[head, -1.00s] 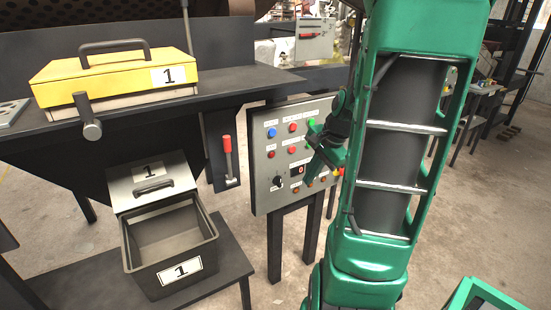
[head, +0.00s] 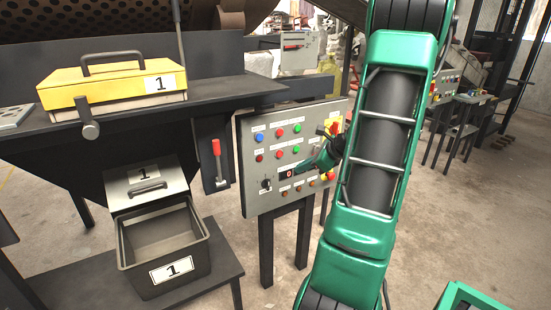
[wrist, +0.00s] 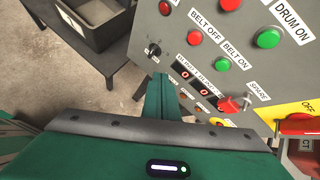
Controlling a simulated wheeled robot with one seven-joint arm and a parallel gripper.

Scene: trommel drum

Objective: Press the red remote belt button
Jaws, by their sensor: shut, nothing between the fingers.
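The grey control panel (head: 247,200) stands upright on dark legs, mid-picture in the head view. A red button labelled BELT OFF (wrist: 195,38) shows in the wrist view, beside the green BELT ON button (wrist: 222,64). It also shows as a red button in the head view (head: 279,154). I can read no label with "remote", so which button that is I cannot tell. My gripper (wrist: 160,82) is shut and empty, its green tip close to the panel's lower part, near the black knob (wrist: 153,50). In the head view my gripper (head: 299,169) partly covers the lower panel. Contact cannot be told.
A yellow lidded box (head: 110,92) sits on the dark bench at left. An open grey bin (head: 205,262) stands below it. A red-handled lever (head: 216,148) is left of the panel. A red emergency-type switch on yellow (wrist: 298,124) is at the panel's right. Floor right of my arm is mostly clear.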

